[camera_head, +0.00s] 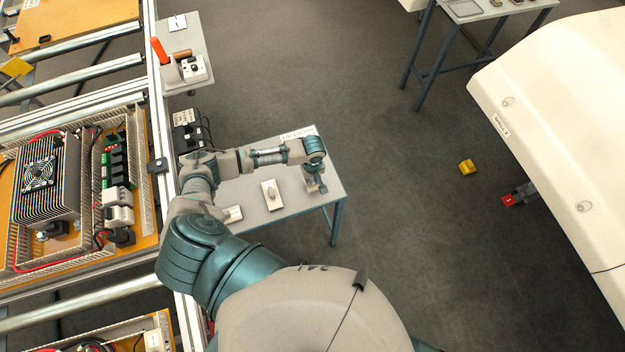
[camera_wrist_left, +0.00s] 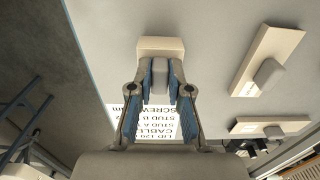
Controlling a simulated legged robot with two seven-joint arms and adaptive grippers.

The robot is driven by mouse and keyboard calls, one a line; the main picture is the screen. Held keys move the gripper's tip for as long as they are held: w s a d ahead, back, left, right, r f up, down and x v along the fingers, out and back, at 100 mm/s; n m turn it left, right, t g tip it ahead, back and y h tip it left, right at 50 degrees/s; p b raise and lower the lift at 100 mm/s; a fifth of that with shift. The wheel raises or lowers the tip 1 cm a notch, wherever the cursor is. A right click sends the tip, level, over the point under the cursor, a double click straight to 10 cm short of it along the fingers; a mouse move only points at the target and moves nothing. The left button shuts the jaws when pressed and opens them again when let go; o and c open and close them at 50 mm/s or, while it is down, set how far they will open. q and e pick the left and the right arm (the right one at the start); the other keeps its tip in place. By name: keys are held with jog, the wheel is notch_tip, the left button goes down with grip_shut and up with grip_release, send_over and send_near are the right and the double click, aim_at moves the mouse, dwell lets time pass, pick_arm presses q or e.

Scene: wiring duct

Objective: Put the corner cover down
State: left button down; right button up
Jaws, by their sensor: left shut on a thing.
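My left gripper (camera_head: 316,180) hangs over the right end of the small grey table (camera_head: 300,204). In the left wrist view its two fingers (camera_wrist_left: 160,88) are shut on the grip knob of a small cream cover (camera_wrist_left: 160,47), which I take for the corner cover. Part of the cover also shows below the gripper in the head view (camera_head: 322,189). It is at or close above the tabletop; I cannot tell whether it touches. My right gripper is in neither view.
Two longer cream covers with knobs lie on the table, one mid-table (camera_head: 268,196), one further left (camera_head: 233,213). A printed label (camera_wrist_left: 155,123) lies by the gripper. The duct panel (camera_head: 148,200) stands left. A yellow block (camera_head: 467,167) is on the floor.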

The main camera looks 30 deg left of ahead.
aim_at(313, 180)
pick_arm(q)
jog(key=shift+f, duration=0.4)
jog(key=c, duration=1.1)
grip_release()
jog(key=shift+d, duration=0.1)
jog(key=shift+r, duration=0.15)
notch_tip(313, 180, up, 12)
jog(key=shift+p, duration=0.4)
